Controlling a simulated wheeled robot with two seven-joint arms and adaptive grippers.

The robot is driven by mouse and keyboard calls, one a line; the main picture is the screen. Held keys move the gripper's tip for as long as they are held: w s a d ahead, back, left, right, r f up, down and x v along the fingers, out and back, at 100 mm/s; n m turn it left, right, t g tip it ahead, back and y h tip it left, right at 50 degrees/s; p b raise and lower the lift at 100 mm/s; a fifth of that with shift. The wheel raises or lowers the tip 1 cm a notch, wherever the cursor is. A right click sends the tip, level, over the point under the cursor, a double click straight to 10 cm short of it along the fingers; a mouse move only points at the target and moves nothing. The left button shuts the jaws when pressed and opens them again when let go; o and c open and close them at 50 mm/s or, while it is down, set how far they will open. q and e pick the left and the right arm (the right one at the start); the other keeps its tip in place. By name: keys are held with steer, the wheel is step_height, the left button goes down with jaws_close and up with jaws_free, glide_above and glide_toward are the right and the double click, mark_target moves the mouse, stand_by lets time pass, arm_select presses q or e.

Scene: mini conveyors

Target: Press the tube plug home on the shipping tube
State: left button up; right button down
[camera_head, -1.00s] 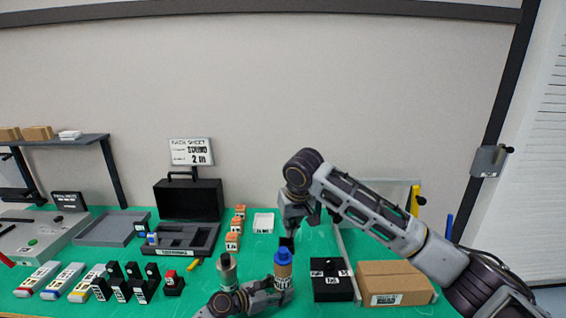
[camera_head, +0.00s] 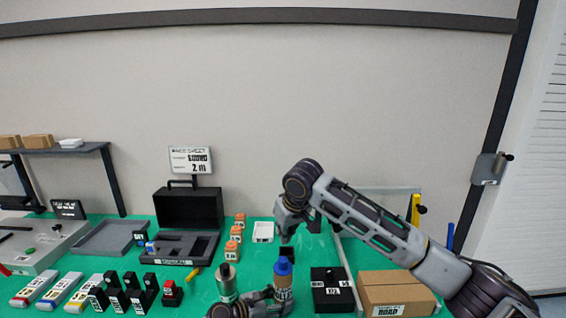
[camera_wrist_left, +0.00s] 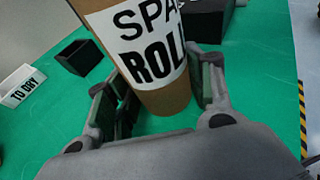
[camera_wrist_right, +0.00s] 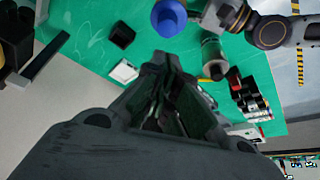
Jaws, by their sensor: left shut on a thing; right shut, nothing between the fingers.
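The shipping tube (camera_head: 284,283) is brown cardboard with a white label and stands upright near the front of the green table. The blue tube plug (camera_head: 283,266) sits at its top; how deep it sits I cannot tell. The plug also shows from above in the right wrist view (camera_wrist_right: 169,17). My left gripper (camera_head: 284,297) is shut around the tube's lower part, and the left wrist view shows the labelled tube (camera_wrist_left: 160,98) between its fingers. My right gripper (camera_head: 285,238) is shut and empty, above and behind the plug and apart from it.
A small black open box (camera_head: 288,253) stands just behind the tube. A black box (camera_head: 333,292) and a cardboard carton (camera_head: 397,291) stand to its right. Orange-topped blocks (camera_head: 235,236), a black case (camera_head: 189,207) and several labelled sticks (camera_head: 62,289) are to the left.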

mark_target(281, 258)
arm_select(q)
steer(key=shift+f, duration=0.1)
arm_select(e)
steer(key=shift+f, duration=3.15)
steer(key=shift+f, duration=0.7)
steer(key=shift+r, duration=0.15)
step_height(281, 258, up, 7)
stand_by(1.2)
arm_select(q)
steer(key=o, duration=0.9)
steer(key=shift+c, duration=0.2)
steer(key=shift+a, duration=0.1)
steer(key=shift+v, duration=5.95)
